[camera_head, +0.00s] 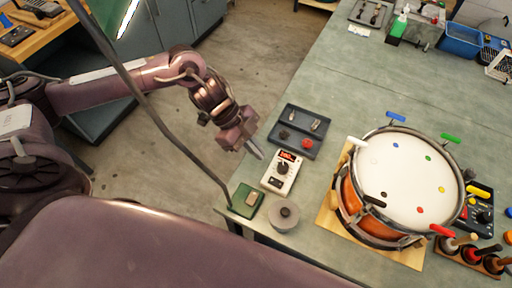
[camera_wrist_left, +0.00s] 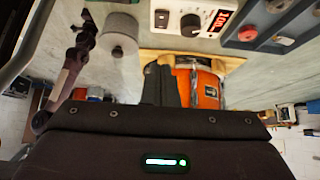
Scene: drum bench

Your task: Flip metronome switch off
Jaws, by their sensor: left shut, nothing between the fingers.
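The metronome (camera_head: 281,173) is a small white box with a lit red display and a dark knob, lying near the table's left edge. It also shows at the top of the left wrist view (camera_wrist_left: 177,22), where a small black part with a pale spot sits left of the knob. I cannot tell its switch position. My left gripper (camera_head: 257,152) is shut and empty, above and just beyond the metronome's upper left side, apart from it as far as I can see. Its closed fingers (camera_wrist_left: 161,84) also show in the left wrist view. My right gripper is not in view.
A dark tray (camera_head: 289,145) with a red part lies just beyond the metronome. A grey round object (camera_head: 284,218) and a green box (camera_head: 245,201) are nearer. A drum (camera_head: 402,180) on a wooden board stands to the right. A thin grey pole crosses the left.

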